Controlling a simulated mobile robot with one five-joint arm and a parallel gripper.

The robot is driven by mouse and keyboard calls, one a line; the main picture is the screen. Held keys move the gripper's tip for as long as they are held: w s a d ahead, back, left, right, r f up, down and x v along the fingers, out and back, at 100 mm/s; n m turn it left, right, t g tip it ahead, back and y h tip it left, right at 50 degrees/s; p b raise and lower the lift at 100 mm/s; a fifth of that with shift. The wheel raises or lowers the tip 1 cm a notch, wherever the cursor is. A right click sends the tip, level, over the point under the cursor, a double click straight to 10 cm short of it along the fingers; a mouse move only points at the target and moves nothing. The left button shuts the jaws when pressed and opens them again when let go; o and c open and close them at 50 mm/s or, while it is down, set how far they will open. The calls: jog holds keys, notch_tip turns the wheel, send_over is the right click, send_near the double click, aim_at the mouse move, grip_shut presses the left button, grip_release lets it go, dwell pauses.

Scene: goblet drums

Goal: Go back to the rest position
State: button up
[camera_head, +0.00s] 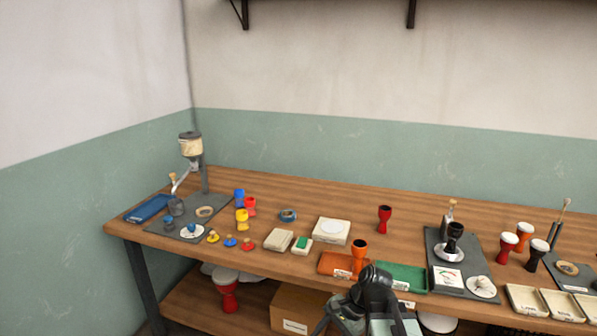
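My gripper (374,281) shows as a dark shape at the lower middle, in front of the workbench (300,185). Its fingers are not clear, so I cannot tell whether it is open or shut. An orange goblet drum body (359,250) stands upright just behind and left of it, at the right end of an orange tray (334,263). My arm hides part of that tray and of the green tray (405,277). A red goblet body (384,217) stands upright farther back.
Blue, red and yellow goblets stand at the left near a post-mounted device (191,145). A dark station (448,257) and several white-topped drums, one red (507,246), are at the right. Labelled bins (526,300) line the front right. A box (297,306) sits on the lower shelf.

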jog(key=d+f+n+h, duration=0.3)
jog(key=d+n+h, duration=0.3)
jog(key=d+n, duration=0.3)
notch_tip(320, 180, up, 12)
jog(key=p, duration=1.2)
jog(key=shift+s+d+r, duration=0.2)
jog(key=shift+s+d, duration=0.15)
jog(key=shift+s, duration=0.05)
jog(key=shift+c, duration=0.2)
dwell(1.3)
